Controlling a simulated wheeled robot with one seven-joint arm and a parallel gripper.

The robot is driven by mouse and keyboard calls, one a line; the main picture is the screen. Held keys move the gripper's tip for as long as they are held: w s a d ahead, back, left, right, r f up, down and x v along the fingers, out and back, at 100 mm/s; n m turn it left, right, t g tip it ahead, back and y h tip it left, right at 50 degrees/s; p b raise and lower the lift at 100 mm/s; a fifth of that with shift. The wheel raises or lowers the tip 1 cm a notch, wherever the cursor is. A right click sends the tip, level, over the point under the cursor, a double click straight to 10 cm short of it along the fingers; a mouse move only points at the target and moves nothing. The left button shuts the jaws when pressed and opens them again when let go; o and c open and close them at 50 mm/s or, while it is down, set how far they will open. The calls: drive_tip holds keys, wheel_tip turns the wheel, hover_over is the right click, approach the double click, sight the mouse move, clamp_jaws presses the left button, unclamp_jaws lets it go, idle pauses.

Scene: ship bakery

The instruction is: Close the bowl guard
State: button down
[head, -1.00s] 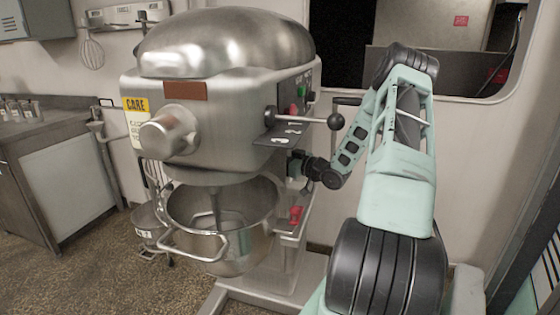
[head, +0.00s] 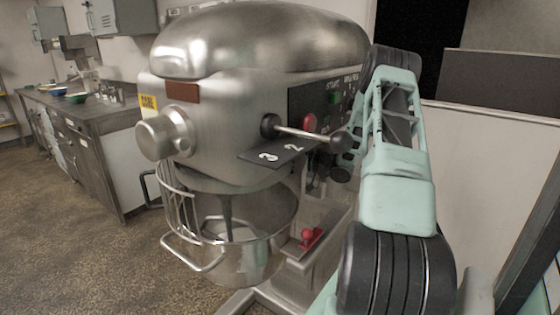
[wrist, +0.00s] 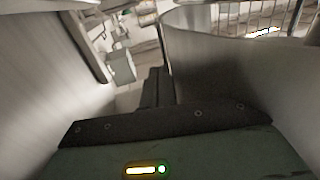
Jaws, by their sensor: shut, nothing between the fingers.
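The bowl guard (head: 180,205) is a wire cage of thin upright bars under the mixer head. Its bars show at the left of the bowl (head: 258,262), and the front right of the bowl's mouth looks uncovered. In the wrist view, guard bars (wrist: 262,14) show at the upper right above the steel bowl wall (wrist: 205,62). My gripper (wrist: 155,88) is shut and empty, beside the outside of the bowl. In the head view my gripper is mostly hidden behind the speed lever and shadow at the mixer's right side. I see no contact with the guard.
The mixer (head: 235,100) stands close in front of me. Its speed lever (head: 305,134) sticks out near my wrist. A red knob (head: 308,236) sits beside the bowl. A counter (head: 100,115) with bowls stands at the left. Floor (head: 95,250) is clear at the left.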

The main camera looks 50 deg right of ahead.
drive_tip(key=shift+w, duration=0.3)
drive_tip(key=shift+s, duration=0.1)
drive_tip(key=b+v, duration=0.2)
drive_tip(key=v, duration=1.5)
drive_tip(key=shift+s, duration=0.1)
